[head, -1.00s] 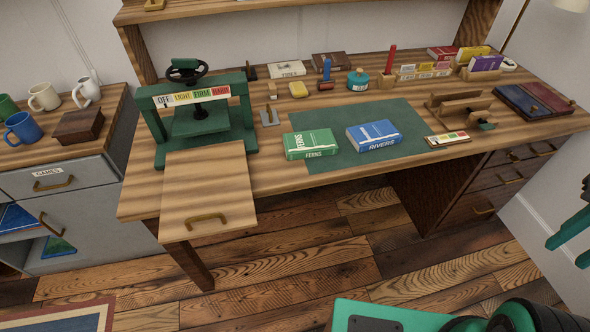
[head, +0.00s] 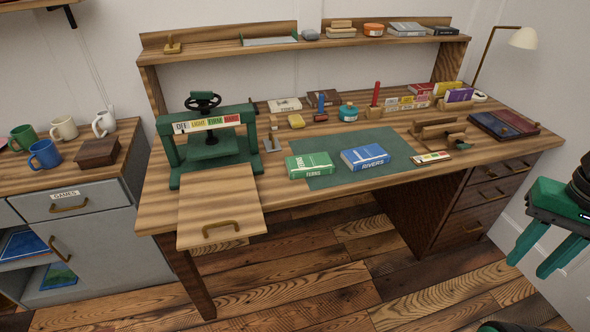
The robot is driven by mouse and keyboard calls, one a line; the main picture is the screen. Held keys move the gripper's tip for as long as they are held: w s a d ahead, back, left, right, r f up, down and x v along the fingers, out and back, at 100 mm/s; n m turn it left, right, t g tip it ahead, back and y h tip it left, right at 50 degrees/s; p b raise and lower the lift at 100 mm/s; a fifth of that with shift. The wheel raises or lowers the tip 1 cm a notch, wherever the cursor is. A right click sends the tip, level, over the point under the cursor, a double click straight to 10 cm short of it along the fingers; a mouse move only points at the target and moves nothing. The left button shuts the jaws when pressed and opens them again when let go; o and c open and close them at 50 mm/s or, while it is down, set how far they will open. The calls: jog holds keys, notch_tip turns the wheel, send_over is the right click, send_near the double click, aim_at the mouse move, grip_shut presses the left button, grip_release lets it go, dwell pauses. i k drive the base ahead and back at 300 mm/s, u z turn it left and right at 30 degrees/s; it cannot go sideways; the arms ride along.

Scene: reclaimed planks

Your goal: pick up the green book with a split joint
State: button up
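The green book (head: 310,165), labelled FERNS, lies flat on the wooden desk, partly over the left edge of the dark green mat (head: 333,181). Its split joint cannot be made out at this size. A blue book (head: 365,157), labelled RIVERS, lies on the mat just right of it, with a small gap between them. My gripper (head: 549,262) is at the right edge, off the desk and far from the green book. Its two green fingers point down and stand apart, with nothing between them.
A green book press (head: 207,150) stands left of the green book, behind a pulled-out wooden board (head: 220,203) with a handle. The desk's front edge before the books is clear.

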aim_at(302, 166)
jog(key=u, duration=0.05)
jog(key=i, duration=1)
jog(key=z, duration=0.05)
